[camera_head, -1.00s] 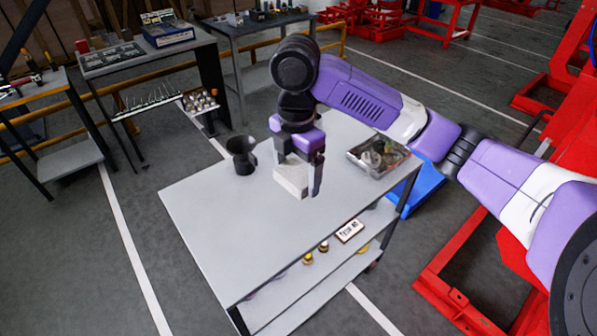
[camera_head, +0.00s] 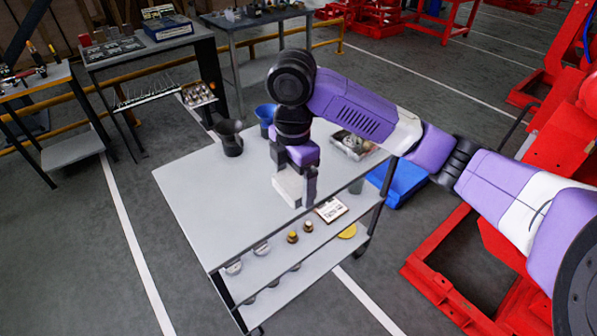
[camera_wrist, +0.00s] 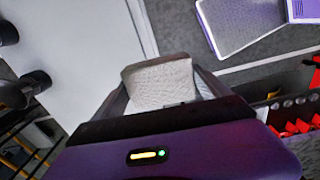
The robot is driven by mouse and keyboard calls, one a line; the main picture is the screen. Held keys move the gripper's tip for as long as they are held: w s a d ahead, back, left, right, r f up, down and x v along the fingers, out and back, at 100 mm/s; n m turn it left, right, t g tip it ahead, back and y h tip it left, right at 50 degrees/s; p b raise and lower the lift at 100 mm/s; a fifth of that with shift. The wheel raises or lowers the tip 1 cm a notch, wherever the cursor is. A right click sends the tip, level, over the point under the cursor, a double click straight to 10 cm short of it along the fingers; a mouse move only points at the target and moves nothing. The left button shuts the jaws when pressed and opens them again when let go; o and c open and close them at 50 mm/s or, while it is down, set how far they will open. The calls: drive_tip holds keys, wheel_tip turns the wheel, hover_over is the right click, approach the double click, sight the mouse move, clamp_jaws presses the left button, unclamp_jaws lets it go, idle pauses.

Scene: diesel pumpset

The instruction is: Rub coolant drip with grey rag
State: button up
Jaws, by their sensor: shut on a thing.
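My gripper (camera_head: 297,184) hangs over the grey top of a trolley (camera_head: 215,205), near its right front edge. It is shut on a pale grey, textured, folded piece, the grey rag (camera_head: 287,190). In the wrist view the rag (camera_wrist: 160,84) shows between the two fingers. The rag is low over the trolley top; I cannot tell whether it touches. I cannot make out a coolant drip in either view.
A dark cup (camera_head: 230,140) and a blue container (camera_head: 266,118) stand at the trolley's back. A tray of parts (camera_head: 352,145) is partly behind my arm. A blue bin (camera_head: 400,183) and red frames (camera_head: 480,245) stand on the right. The trolley's left top is clear.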

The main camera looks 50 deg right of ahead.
drive_tip(key=w+a+f+m, duration=0.2)
drive_tip(key=a+f+m, duration=1.2)
drive_tip(key=a+f, duration=0.5)
wheel_tip(320, 180, down, 2)
drive_tip(key=shift+a+f, duration=0.25)
drive_tip(key=shift+d, duration=0.1)
